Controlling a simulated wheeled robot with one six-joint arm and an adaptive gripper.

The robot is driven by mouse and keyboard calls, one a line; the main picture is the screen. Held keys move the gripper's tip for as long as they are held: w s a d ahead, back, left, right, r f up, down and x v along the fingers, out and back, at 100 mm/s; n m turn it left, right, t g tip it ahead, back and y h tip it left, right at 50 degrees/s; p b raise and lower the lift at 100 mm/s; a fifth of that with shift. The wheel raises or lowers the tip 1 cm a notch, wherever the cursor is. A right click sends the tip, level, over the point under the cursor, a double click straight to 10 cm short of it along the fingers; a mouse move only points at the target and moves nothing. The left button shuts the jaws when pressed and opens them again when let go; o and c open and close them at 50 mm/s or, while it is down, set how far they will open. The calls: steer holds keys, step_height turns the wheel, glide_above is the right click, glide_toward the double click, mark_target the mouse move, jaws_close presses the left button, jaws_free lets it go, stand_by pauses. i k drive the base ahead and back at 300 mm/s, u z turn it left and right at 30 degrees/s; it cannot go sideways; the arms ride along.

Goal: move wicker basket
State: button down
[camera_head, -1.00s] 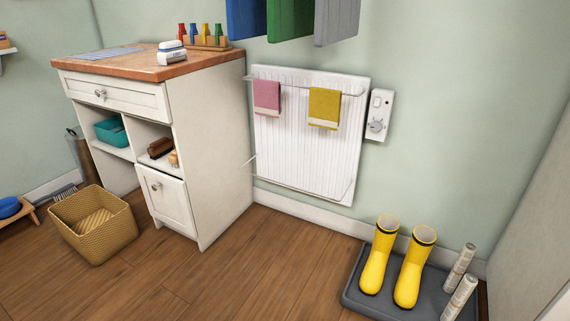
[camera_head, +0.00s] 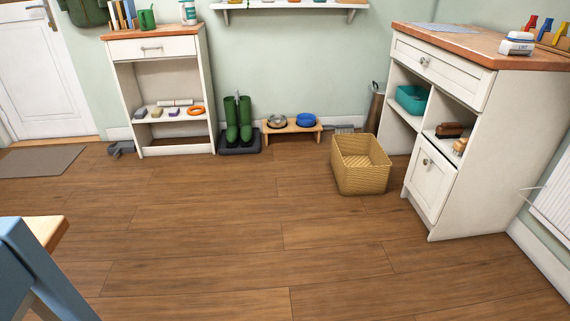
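The wicker basket (camera_head: 362,178) is a tan, open-topped, woven rectangular basket. It stands upright on the wooden floor, right of centre in the head view, just left of the white cabinet with the wooden top. Its visible inside looks empty. My gripper is not in view, so its state and its place relative to the basket do not show.
The white cabinet (camera_head: 468,150) stands right of the basket. Behind are a wooden bowl stand (camera_head: 292,128), green boots (camera_head: 238,125) and a white shelf unit (camera_head: 160,95). A blue piece of furniture (camera_head: 40,270) is at lower left. The middle floor is clear.

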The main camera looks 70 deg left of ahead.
mark_target(358, 163)
steer(key=u, duration=2.05)
steer(key=i, duration=3.5)
steer(key=z, duration=0.2)
